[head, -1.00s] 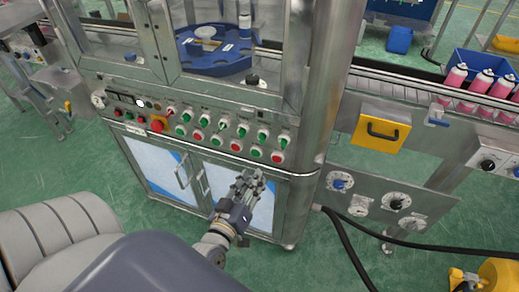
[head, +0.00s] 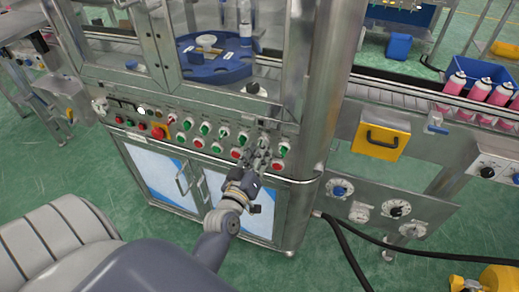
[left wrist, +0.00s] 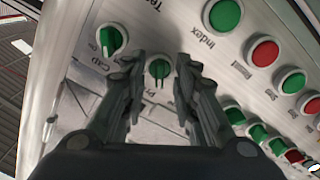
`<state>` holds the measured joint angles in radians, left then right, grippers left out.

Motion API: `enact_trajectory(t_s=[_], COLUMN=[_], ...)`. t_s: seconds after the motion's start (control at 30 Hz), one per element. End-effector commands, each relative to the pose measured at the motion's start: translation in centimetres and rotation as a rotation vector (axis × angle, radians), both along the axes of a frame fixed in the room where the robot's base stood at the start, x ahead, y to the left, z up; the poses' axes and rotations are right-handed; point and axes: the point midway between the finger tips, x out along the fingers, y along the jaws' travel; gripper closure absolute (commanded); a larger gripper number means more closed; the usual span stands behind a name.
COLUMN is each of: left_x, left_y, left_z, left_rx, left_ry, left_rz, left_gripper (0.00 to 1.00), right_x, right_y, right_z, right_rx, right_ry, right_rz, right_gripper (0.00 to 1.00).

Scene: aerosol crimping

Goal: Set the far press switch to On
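The press control panel (head: 205,142) holds rows of green knobs and red and green buttons. In the left wrist view, a green rotary switch (left wrist: 158,72), its label partly hidden and starting "Pr", sits between my fingertips. Its handle points roughly up and down in that picture. My left gripper (head: 263,145) is in front of the right part of the panel in the head view, covering some controls. In the left wrist view the gripper (left wrist: 160,85) is open, with a finger on each side of the switch. Contact cannot be told. My right gripper is not in view.
A neighbouring green knob (left wrist: 110,40) labelled "CLD" stands close to the left finger. Red buttons (left wrist: 265,52) and more knobs lie close on the right. A conveyor with pink cans (head: 478,88) and a yellow box (head: 380,137) stand right of the machine.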

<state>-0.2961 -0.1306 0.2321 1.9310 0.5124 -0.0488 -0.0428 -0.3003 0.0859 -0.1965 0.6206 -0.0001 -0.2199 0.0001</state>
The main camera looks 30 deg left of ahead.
Motion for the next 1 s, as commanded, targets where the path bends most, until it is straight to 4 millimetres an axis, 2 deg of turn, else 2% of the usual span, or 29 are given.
enact_trajectory(t_s=[0.13, 0.43, 0.47, 0.57, 0.6, 1.0], left_x=[0.8, 1.0, 1.0, 1.0, 1.0, 1.0], left_y=[0.2, 0.3, 0.3, 0.3, 0.3, 0.3], left_z=[0.0, 0.0, 0.0, 0.0, 0.0, 0.0], left_rx=[0.0, 0.0, 0.0, 0.0, 0.0, 0.026], left_ry=[0.0, 0.001, 0.001, 0.001, 0.001, 0.008], left_rz=[0.0, 0.0, 0.0, 0.0, 0.0, 0.0], left_gripper=[0.72, 0.72, 0.75, 0.97, 1.0, 1.0], right_x=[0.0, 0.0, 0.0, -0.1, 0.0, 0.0], right_y=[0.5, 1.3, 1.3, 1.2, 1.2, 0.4], right_z=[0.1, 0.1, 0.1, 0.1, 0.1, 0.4], right_rx=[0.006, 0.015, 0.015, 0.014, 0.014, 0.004], right_ry=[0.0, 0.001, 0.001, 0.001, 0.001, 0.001], right_rz=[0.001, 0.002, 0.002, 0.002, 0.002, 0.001], right_gripper=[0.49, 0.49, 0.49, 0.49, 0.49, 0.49])
